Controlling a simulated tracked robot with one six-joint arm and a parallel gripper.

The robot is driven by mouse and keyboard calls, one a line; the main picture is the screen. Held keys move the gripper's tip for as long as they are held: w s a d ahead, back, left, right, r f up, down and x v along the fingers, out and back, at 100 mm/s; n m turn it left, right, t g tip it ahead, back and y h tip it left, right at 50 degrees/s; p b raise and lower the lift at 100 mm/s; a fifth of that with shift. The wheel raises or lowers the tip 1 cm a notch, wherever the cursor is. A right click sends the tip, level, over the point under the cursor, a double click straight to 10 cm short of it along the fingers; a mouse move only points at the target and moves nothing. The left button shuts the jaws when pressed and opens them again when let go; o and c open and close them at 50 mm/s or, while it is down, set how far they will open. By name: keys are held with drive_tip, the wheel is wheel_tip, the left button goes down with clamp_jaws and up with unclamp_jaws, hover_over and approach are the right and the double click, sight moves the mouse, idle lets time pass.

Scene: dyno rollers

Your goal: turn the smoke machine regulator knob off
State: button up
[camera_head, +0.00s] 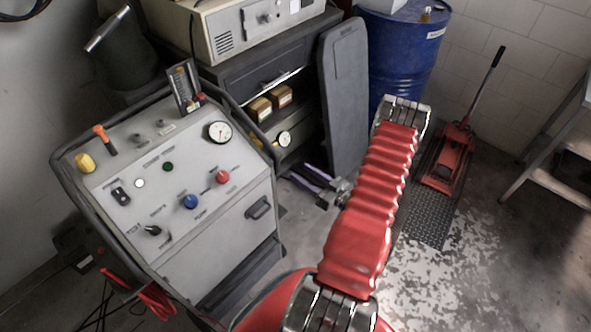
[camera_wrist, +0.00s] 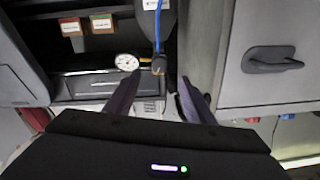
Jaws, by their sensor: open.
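The grey cart with a sloped control panel (camera_head: 150,200) stands at the left and looks like the smoke machine. Its panel carries a blue knob (camera_head: 190,202), a red knob (camera_head: 222,177), a black knob (camera_head: 152,230) and a round gauge (camera_head: 219,132). The labels are too small to read, so I cannot tell which knob is the regulator. My gripper (camera_head: 306,187) is open and empty, to the right of the cart and apart from it. In the wrist view its fingers (camera_wrist: 160,82) are spread, with the blue knob (camera_wrist: 288,116) and red knob (camera_wrist: 246,121) low at the right.
A dark cabinet (camera_head: 262,75) holding small boxes (camera_head: 270,103) and a gauge stands behind. A blue hose (camera_wrist: 158,25) hangs before my fingers in the wrist view. A blue drum (camera_head: 400,45) and a red floor jack (camera_head: 447,158) stand at the right. Red cables (camera_head: 150,295) hang at the cart's front.

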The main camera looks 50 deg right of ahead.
drive_tip(key=s, duration=0.3)
drive_tip(key=shift+d, duration=0.1)
drive_tip(key=m, duration=1.1)
drive_tip(key=m+h, duration=0.1)
drive_tip(key=m, duration=1)
drive_tip(key=a+m, duration=0.1)
drive_tip(key=m, duration=0.9)
drive_tip(key=shift+a+r+m+h, duration=0.1)
drive_tip(key=shift+r+m+h, duration=0.2)
drive_tip(key=shift+m, duration=0.1)
